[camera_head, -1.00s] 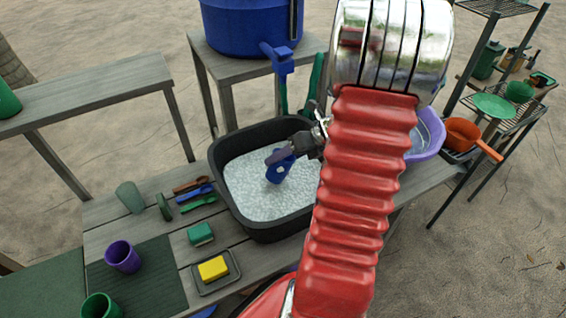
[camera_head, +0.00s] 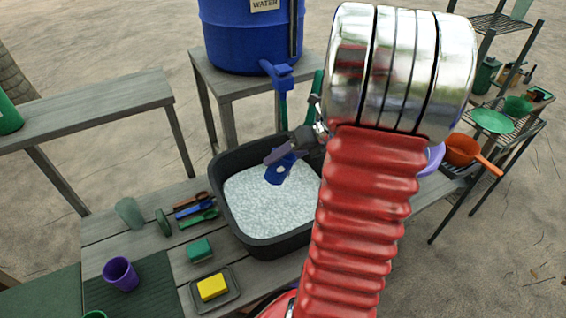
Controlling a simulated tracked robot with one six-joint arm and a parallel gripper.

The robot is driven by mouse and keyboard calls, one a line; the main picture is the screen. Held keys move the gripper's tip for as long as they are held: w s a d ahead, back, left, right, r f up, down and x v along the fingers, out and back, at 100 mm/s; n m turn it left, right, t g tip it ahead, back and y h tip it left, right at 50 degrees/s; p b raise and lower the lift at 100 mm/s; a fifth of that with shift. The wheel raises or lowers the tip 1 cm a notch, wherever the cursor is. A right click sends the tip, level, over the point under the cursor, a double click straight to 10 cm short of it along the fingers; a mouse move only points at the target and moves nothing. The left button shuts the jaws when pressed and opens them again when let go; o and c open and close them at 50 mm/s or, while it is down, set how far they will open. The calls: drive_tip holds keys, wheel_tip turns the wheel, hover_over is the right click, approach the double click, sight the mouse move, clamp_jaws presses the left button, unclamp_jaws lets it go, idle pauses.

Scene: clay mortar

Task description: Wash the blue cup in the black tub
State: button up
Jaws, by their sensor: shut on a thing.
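The black tub (camera_head: 226,213) stands on the grey wooden table, filled with white, foamy-looking water. The blue cup (camera_head: 276,174) is tilted at the far part of the tub, its lower part at or in the foam. My gripper (camera_head: 278,154) is shut on the cup from above. My red arm hides the tub's right side and part of the gripper's wrist.
A yellow sponge (camera_head: 212,287) lies in a small tray, with a green block (camera_head: 199,249) behind it. A purple cup (camera_head: 121,273) stands on a dark mat at left. A blue water barrel (camera_head: 250,35) with a tap (camera_head: 277,72) stands behind the tub. An orange pan (camera_head: 462,150) is at right.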

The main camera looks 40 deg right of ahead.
wheel_tip(320, 180, up, 6)
drive_tip(key=shift+f, duration=0.1)
idle(0.6)
idle(1.3)
drive_tip(key=w+a+f+m, duration=0.1)
drive_tip(key=w+a+f, duration=0.1)
drive_tip(key=w+a, duration=1.05)
drive_tip(key=w+a+f+h, duration=0.1)
drive_tip(key=w+a, duration=0.1)
drive_tip(key=a, duration=0.6)
drive_tip(key=w+a+f+m, duration=0.1)
drive_tip(key=w+a, duration=0.1)
drive_tip(key=a, duration=0.6)
drive_tip(key=shift+w+a+f+m+t+h, duration=0.2)
drive_tip(key=shift+a+f+m+t+h, duration=0.1)
drive_tip(key=shift+f+t+h, duration=0.1)
